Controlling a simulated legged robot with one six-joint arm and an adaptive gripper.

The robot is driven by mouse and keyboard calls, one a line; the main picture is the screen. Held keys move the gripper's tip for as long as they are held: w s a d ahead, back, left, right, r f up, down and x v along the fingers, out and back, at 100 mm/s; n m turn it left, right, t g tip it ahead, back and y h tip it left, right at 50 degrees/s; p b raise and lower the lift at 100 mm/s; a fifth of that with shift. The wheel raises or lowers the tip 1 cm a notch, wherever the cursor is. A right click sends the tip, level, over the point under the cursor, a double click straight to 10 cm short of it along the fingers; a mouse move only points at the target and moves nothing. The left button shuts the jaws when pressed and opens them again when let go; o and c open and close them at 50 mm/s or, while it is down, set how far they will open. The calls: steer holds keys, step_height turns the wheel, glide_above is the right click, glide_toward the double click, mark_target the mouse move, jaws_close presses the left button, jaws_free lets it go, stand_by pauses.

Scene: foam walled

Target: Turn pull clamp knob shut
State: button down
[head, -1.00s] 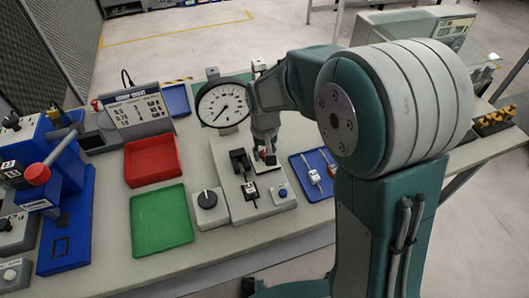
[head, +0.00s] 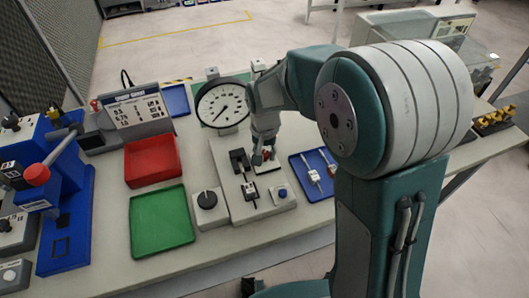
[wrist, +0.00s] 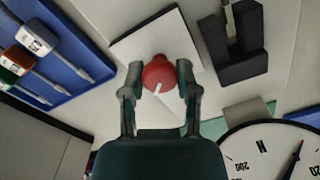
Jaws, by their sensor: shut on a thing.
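The red clamp knob (wrist: 158,72) with a white pointer line sits on a white square plate (wrist: 143,47) in the wrist view. Its line points down and slightly left there. My gripper (wrist: 159,78) is shut on the knob, one finger on each side. In the head view, my gripper (head: 264,157) points down at the pull-test fixture (head: 237,207), and only a little red of the knob shows between the fingers. Beside the plate stands a black clamp block (wrist: 232,45) with an upright slot.
A round force gauge (head: 222,104) stands behind the fixture. A black rotary knob (head: 207,200) and a blue button (head: 282,193) are in front. A blue tray (head: 325,189) with white-tagged parts lies right; red (head: 152,180) and green (head: 162,238) trays lie left.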

mark_target(264, 151)
steer(key=shift+w+r, duration=0.1)
steer(key=shift+w, duration=0.05)
steer(key=shift+c, duration=1.7)
jaws_free()
steer(key=shift+a, duration=0.1)
step_height(264, 151, up, 12)
